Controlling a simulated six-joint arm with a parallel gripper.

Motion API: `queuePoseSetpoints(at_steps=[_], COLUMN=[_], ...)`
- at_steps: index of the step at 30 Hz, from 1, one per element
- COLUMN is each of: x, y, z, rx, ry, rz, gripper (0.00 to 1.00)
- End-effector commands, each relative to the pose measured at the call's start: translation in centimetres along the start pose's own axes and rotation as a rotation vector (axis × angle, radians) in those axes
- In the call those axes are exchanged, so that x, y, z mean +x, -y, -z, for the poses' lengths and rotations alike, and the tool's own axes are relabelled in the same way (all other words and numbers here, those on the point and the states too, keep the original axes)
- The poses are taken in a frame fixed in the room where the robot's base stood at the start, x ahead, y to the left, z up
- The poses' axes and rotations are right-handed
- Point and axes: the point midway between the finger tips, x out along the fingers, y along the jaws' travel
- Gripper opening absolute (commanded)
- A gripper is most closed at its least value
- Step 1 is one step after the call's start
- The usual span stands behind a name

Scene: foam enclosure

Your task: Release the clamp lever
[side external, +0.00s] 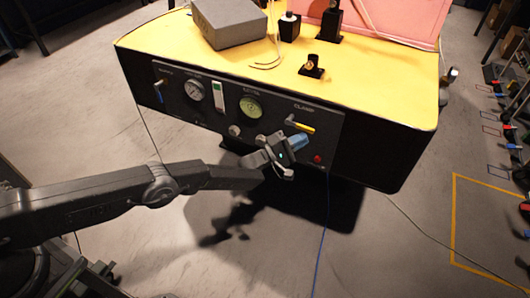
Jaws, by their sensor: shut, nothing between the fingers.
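The clamp lever (301,126) has a yellow handle and sits under the word CLAMP at the right of the dark control panel (180,107). The handle slants slightly down to the right. My gripper (301,142) is in front of the panel, just below the lever in the picture. Its blue fingertips are shut with nothing between them. Whether they touch the lever or panel cannot be told from this view. The gripper body hides a small part of the panel's lower edge.
The panel also carries a pressure gauge (194,91), a green-faced dial (250,107), a left lever (159,91) and a red button (318,158). A grey block (228,22) and small black fixtures stand on the yellow top (385,80). A blue cable (322,240) hangs below right.

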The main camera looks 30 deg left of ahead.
Motion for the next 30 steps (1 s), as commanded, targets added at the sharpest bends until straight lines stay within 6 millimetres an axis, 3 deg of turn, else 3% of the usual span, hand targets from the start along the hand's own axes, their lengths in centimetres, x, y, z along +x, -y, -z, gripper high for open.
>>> queuePoseSetpoints(at_steps=[11, 30], x=[-3.2, -12.5], y=[-0.1, -0.1], z=[-0.1, -0.1], rx=[0.0, -0.001], ry=[-0.002, -0.001], rz=[0.001, -0.001], gripper=[0.0, 0.0])
